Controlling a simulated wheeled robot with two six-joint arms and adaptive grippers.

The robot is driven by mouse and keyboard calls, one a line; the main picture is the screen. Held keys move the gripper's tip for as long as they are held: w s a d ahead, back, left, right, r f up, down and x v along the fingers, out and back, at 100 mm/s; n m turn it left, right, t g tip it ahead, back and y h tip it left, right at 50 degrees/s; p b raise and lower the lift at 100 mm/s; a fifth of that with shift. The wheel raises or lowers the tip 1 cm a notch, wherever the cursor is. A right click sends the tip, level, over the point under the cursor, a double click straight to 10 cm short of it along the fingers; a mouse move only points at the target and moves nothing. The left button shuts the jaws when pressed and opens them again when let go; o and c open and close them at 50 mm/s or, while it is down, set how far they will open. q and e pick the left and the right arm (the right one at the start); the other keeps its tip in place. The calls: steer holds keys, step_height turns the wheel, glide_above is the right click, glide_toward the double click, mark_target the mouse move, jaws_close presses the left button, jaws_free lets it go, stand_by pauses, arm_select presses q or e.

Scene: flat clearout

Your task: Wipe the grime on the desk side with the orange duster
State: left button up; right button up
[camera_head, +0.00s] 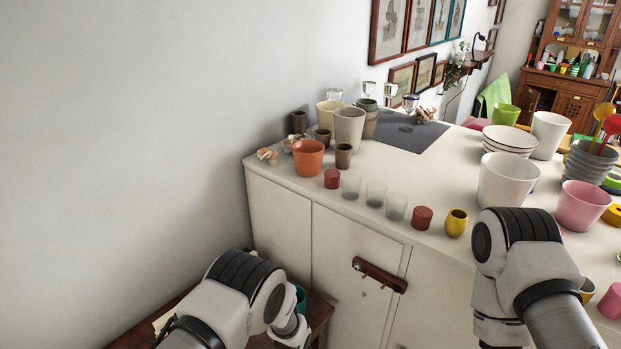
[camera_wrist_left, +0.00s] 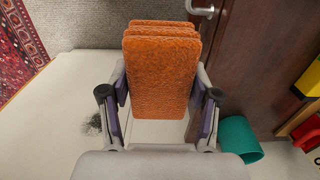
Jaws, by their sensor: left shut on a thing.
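The orange duster (camera_wrist_left: 162,62) is a thick, rough block in the left wrist view. My left gripper (camera_wrist_left: 160,98) is shut on it, one finger on each side. A dark grime patch (camera_wrist_left: 94,125) shows on the pale side panel (camera_wrist_left: 55,105), left of the gripper. The duster appears to be apart from the patch.
A hook rack (camera_head: 380,274) sticks out from the cabinet front. Several cups and bowls crowd the cabinet top (camera_head: 420,185). A wall (camera_head: 120,130) stands at the left.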

arm_select(q)
steer(key=w+a+r+n+b, duration=0.2)
steer(key=w+a+r+b, duration=0.55)
steer(key=w+r, duration=0.4)
steer(key=s+a+r+n+b, duration=0.3)
steer(key=s+a+n, duration=0.2)
steer(key=s, duration=0.7)
steer(key=shift+a+n, duration=0.3)
steer(key=shift+a, duration=0.75)
